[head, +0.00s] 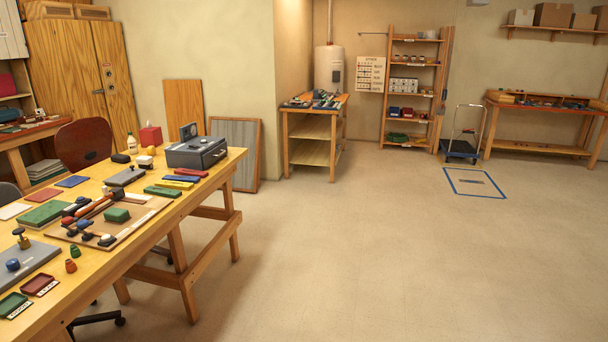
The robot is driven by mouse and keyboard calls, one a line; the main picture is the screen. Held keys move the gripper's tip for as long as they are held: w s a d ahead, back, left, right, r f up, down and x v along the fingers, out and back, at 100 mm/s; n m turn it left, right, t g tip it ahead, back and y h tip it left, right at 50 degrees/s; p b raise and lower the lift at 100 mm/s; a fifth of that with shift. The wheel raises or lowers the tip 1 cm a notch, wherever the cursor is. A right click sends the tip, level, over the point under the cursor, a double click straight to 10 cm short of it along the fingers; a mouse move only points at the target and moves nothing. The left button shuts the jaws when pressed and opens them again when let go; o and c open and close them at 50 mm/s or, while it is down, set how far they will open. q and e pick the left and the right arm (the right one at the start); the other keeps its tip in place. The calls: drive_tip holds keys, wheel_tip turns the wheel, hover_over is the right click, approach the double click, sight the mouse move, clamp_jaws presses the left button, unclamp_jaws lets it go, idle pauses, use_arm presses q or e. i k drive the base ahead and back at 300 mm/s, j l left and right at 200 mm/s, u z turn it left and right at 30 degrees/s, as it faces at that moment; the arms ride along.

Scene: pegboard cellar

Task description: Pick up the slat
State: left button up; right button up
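I cannot tell for certain which thing is the slat. Neither of my grippers is in view.
The table also holds a grey metal box (196,152), a board with stamps and a green block (117,214), and small trays (40,284). A cart (459,148) stands behind the taped rectangle. A workbench (313,130) stands at the back. The middle floor is clear.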

sight(189, 179)
drive_tip(key=i+l+z, duration=0.15)
drive_tip(key=i, duration=0.45)
drive_tip(key=i+l+z, duration=0.15)
drive_tip(key=i, duration=0.5)
